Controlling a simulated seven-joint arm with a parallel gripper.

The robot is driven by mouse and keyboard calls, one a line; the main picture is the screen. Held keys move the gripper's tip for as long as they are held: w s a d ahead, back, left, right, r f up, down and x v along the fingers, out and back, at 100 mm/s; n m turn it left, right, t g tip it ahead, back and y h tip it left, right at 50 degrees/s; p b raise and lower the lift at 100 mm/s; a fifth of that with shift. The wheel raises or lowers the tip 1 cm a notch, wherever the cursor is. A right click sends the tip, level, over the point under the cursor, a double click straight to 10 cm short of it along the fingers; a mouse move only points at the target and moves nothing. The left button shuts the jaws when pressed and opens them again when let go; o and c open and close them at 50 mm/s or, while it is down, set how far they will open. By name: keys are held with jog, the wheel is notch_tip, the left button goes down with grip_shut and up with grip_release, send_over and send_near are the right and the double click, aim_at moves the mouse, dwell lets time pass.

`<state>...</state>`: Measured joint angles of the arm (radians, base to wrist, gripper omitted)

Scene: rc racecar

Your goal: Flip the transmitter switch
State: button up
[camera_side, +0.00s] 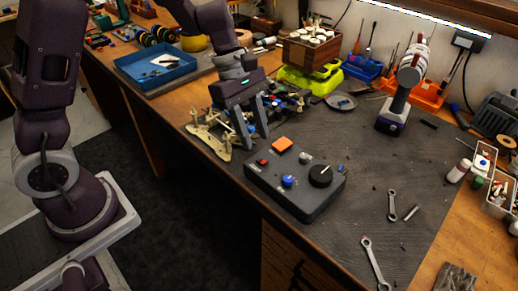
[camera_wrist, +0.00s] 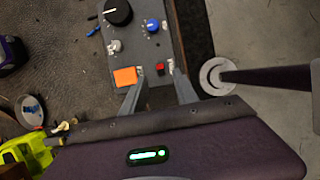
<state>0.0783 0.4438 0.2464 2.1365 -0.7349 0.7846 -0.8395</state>
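The transmitter (camera_side: 330,192) is a dark grey box lying on the mat near the bench's front edge. On its top are an orange square button (camera_side: 282,144), a small red switch (camera_side: 262,161), a silver toggle (camera_side: 306,157), a blue knob (camera_side: 288,181) and a black dial (camera_side: 320,175). My gripper (camera_side: 256,141) is open and empty, pointing down at the transmitter's far left end. In the wrist view my fingertips (camera_wrist: 156,69) appear on either side of the red switch (camera_wrist: 160,69), with the orange button (camera_wrist: 125,77) left of them. Contact cannot be told.
A car chassis (camera_side: 210,132) with tan parts stands left of the transmitter, close to my gripper. A green car body (camera_side: 310,80), a wooden box (camera_side: 311,50) and a cordless drill (camera_side: 400,95) stand behind. Wrenches (camera_side: 375,262) lie right. The mat right of the transmitter is mostly clear.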

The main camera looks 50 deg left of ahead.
aim_at(263, 162)
jog(key=x, duration=0.4)
jog(key=shift+d+f, duration=0.2)
jog(key=shift+f, duration=0.15)
grip_shut()
jog(key=shift+d+r+y, duration=0.1)
jog(key=shift+d+y, duration=0.35)
jog(key=shift+y, duration=0.65)
jog(key=shift+d+y, duration=0.2)
jog(key=shift+y, duration=0.9)
grip_release()
notch_tip(263, 162, up, 7)
jog(key=shift+r, duration=0.1)
